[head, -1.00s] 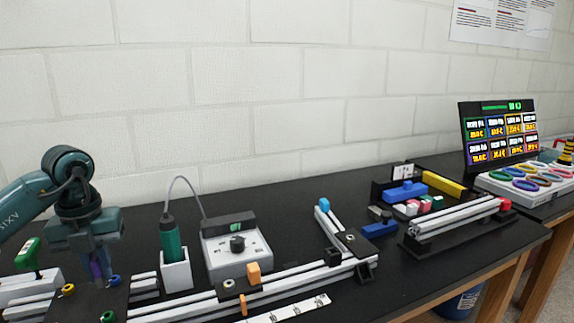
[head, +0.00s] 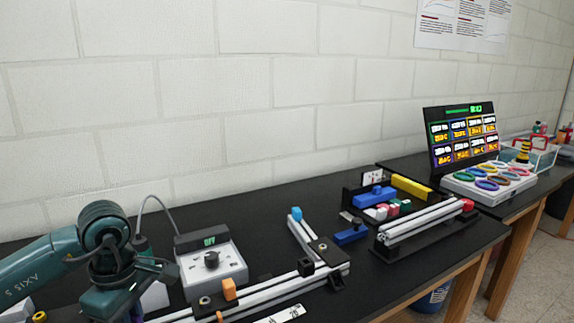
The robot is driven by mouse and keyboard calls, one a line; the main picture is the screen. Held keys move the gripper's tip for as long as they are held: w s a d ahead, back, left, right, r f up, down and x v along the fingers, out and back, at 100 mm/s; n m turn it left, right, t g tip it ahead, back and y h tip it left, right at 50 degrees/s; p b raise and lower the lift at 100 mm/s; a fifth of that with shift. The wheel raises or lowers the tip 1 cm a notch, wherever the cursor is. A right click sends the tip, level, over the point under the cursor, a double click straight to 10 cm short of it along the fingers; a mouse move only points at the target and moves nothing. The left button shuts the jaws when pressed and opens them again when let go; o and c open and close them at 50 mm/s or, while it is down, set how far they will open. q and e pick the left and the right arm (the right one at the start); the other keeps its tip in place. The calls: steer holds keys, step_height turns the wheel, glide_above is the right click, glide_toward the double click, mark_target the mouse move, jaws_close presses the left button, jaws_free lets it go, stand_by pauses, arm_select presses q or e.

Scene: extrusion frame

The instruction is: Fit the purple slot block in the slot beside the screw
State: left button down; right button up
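My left gripper (head: 112,302) is at the bottom left of the head view, with its fingertips cut off by the lower edge. A small bit of purple, seemingly the purple slot block (head: 137,319), shows under it at the edge. Whether the fingers are shut on it is not visible. A light grey slotted rail (head: 262,292) runs rightward from beside the gripper. It carries an orange block (head: 229,289) and a black block (head: 306,267). I cannot make out the screw or the slot beside it. My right gripper is not in view.
A grey control box (head: 212,266) with a knob and cable stands just right of my arm. A blue block (head: 351,234), a black tray with coloured parts and another rail (head: 420,221) lie farther right. A screen (head: 462,135) stands behind a ring tray (head: 488,184).

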arm_select(q)
steer(key=s+d+m, duration=0.1)
steer(key=d+m, duration=0.1)
steer(key=m, duration=0.2)
steer(key=s+d+m+p, duration=0.1)
steer(key=d+m, duration=0.1)
steer(key=m, duration=0.3)
steer(key=s+d+m, duration=0.1)
steer(key=d+m, duration=0.1)
steer(key=m, duration=0.3)
steer(key=shift+s+d+f+p, duration=0.1)
steer(key=shift+s+f+p, duration=0.15)
steer(key=shift+f+p, duration=0.15)
steer(key=shift+s+d+m, duration=0.2)
steer(key=shift+d+m, duration=0.15)
steer(key=shift+m, duration=0.55)
steer(key=shift+s+f, duration=0.1)
steer(key=shift+f, duration=0.05)
